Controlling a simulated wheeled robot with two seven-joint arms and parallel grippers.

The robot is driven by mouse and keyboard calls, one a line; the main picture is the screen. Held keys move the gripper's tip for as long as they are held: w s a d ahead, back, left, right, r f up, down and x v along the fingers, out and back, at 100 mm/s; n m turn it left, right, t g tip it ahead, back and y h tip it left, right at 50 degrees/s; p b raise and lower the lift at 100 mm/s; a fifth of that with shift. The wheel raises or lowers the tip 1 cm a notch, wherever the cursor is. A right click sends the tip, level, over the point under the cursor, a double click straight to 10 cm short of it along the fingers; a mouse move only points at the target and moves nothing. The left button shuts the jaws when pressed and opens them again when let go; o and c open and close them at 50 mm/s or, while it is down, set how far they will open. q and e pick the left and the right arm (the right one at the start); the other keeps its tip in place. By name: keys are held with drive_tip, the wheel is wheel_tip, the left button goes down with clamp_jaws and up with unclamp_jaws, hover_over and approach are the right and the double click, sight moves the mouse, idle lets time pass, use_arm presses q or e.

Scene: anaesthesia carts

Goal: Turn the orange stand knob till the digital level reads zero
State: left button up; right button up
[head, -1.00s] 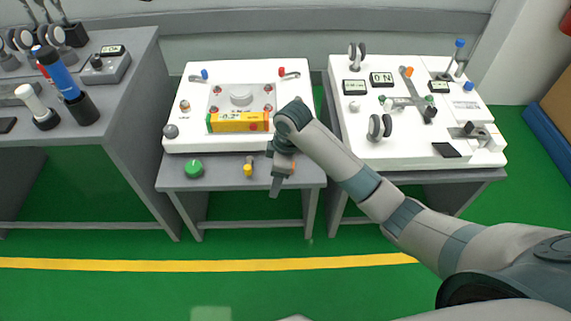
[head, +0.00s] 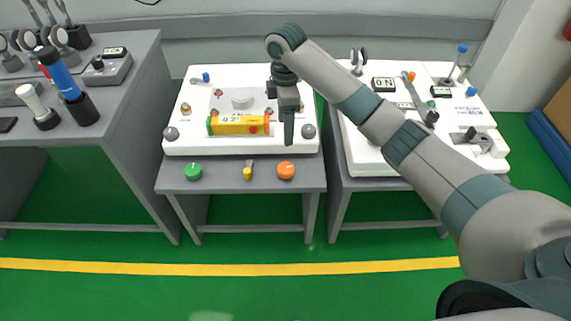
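The orange stand knob (head: 286,171) sits at the right end of the grey ledge in front of the middle white stand (head: 175,140). The yellow digital level (head: 240,124) lies on the stand's front part; its small display (head: 229,119) shows digits too small to read surely. My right gripper (head: 288,138) points down over the stand's right side, above and behind the orange knob and apart from it. I see its fingers nearly edge-on, so I cannot tell whether they are open. My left gripper is out of view.
A green knob (head: 193,171) and a small yellow knob (head: 247,171) share the ledge. My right arm crosses in front of the right-hand white station (head: 360,160). A grey cart (head: 130,80) with tools stands at the left. The green floor in front is clear.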

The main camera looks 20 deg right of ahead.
sight(286, 168)
drive_tip(key=shift+f, duration=0.15)
wheel_tip(286, 168, down, 16)
drive_tip(key=shift+r+b, duration=0.1)
drive_tip(key=shift+b, duration=0.85)
drive_tip(key=shift+f, duration=0.55)
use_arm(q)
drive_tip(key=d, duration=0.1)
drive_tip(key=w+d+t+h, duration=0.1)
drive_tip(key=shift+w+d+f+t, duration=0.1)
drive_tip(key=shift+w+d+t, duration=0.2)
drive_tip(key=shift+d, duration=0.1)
use_arm(e)
drive_tip(key=shift+f, duration=0.15)
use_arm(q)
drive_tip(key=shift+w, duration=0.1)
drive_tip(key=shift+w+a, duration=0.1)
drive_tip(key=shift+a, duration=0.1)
use_arm(e)
drive_tip(key=c, duration=1.1)
